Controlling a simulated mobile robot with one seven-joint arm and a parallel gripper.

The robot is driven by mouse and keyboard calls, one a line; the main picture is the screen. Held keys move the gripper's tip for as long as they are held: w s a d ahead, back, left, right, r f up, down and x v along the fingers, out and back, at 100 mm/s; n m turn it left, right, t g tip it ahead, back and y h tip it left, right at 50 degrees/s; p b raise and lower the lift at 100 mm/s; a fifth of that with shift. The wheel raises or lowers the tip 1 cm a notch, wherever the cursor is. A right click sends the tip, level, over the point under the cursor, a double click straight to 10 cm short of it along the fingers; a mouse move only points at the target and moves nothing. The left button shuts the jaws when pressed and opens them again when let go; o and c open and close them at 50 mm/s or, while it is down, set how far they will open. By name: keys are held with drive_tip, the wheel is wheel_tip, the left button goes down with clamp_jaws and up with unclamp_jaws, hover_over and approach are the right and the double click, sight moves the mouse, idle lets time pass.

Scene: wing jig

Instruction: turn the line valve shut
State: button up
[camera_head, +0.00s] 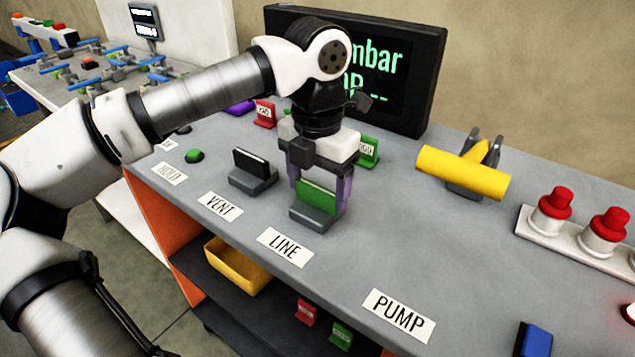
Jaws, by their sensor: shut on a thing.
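The line valve has a green upright plate (317,197) on a dark grey base (314,218), behind the label LINE (285,247). The plate's long side runs roughly left to right, slightly slanted. My gripper (320,188) comes straight down over it, with a purple finger at each end of the plate. It is shut on the green plate, which stays seated on the base. The plate's top edge is partly hidden by the gripper body.
The vent valve (253,168), with a black plate, stands just left. A dark display screen (400,70) stands behind my gripper. The bench (420,240) is clear towards PUMP.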

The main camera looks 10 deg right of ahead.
sight(318, 188)
drive_tip(key=o, duration=1)
wheel_tip(318, 188, up, 14)
drive_tip(key=shift+f, duration=0.1)
